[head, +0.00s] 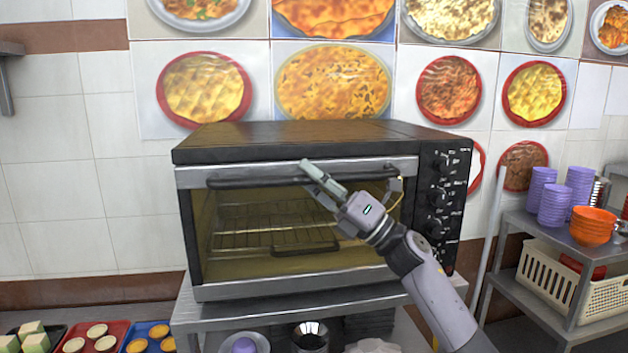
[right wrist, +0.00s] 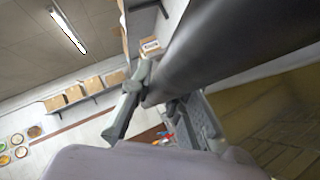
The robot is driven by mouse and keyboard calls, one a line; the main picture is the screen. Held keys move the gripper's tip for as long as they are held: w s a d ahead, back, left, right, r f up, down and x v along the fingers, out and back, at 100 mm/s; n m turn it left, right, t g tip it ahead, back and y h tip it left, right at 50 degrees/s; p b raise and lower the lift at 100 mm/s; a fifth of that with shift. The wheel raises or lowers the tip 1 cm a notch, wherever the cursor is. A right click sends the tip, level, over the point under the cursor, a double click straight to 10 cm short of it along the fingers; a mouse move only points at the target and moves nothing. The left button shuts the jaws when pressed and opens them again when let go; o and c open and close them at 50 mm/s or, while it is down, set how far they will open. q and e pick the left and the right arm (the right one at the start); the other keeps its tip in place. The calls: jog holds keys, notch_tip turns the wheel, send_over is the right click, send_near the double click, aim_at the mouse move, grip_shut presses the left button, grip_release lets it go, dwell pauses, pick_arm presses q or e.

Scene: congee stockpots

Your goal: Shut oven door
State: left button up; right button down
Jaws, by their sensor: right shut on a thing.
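The black and silver toaster oven (head: 320,138) stands on a metal stand in the head view. Its glass door (head: 300,283) looks upright at the oven front; I cannot tell whether a small gap stays at its top. Wire racks show through the window. The dark bar handle (head: 260,181) runs along the door's top. My right gripper (head: 318,180) is shut on this handle near its middle, with fingers above and below the bar. In the right wrist view the handle (right wrist: 235,55) passes close, between the fingers. My left gripper is out of view.
Knobs (head: 437,196) line the oven's right side. A metal shelf (head: 540,232) at the right holds purple cups (head: 555,205), orange bowls (head: 592,225) and a cream basket (head: 548,280). Trays of food (head: 95,335) lie at lower left. Pots sit under the oven.

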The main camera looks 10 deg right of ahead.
jog(key=shift+w+a+f, duration=0.1)
jog(key=shift+w+f, duration=0.05)
jog(key=shift+f, duration=0.4)
jog(key=c, duration=1.8)
grip_release()
jog(key=shift+w, duration=0.15)
jog(key=shift+o, duration=1.4)
jog(key=shift+r, duration=0.25)
jog(key=v, duration=1.2)
